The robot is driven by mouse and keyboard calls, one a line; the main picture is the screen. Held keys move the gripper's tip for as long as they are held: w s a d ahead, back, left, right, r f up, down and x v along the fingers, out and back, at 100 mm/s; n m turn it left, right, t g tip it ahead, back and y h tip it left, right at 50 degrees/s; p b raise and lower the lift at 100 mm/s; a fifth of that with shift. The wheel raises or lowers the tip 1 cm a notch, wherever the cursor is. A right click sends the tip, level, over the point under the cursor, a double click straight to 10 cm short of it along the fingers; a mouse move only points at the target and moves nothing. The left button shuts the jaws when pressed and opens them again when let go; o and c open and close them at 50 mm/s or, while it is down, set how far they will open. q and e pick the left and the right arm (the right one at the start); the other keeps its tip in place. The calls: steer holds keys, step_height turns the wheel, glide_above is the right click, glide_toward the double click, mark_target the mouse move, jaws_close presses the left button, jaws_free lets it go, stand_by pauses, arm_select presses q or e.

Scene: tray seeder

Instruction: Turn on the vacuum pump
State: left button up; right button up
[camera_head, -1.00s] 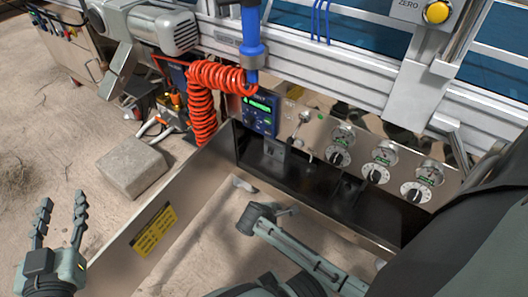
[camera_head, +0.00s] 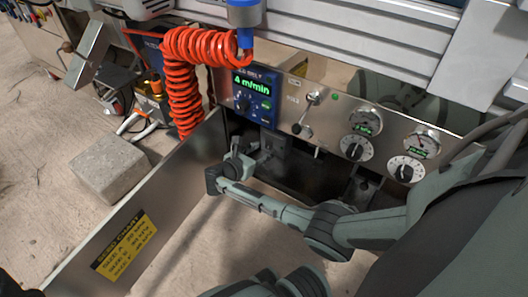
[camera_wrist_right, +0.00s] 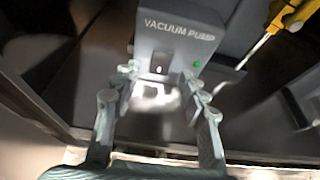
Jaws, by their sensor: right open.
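The vacuum pump switch box (camera_wrist_right: 178,40) is a small grey box with a "VACUUM PUMP" label in the right wrist view. Its front has a dark switch (camera_wrist_right: 158,66) with a light mark and a small green lamp (camera_wrist_right: 197,66). In the head view the box (camera_head: 274,145) sits under the panel's blue display, its front partly unclear. My right gripper (camera_wrist_right: 163,84) is open and empty, its fingers spread on either side of the box's lower part. Whether they touch it I cannot tell. In the head view the right gripper (camera_head: 238,160) is just left of the box.
The steel panel (camera_head: 308,115) carries a blue display (camera_head: 252,92) reading 4 m/min, a lever, dials and gauges. A red coiled hose (camera_head: 182,85) hangs at its left. A yellow-labelled side plate (camera_head: 165,190) borders the space on the left.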

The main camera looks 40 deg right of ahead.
steer(key=shift+x, duration=0.95)
steer(key=shift+c, duration=0.6)
jaws_close()
steer(key=shift+f+h+b, duration=0.5)
steer(key=shift+f+b, duration=0.1)
steer(key=shift+b, duration=0.65)
steer(key=shift+r+t+h+b, duration=0.2)
steer(key=shift+t+h+b, duration=0.3)
steer(key=shift+h, duration=0.4)
steer(key=shift+o, duration=0.6)
jaws_free()
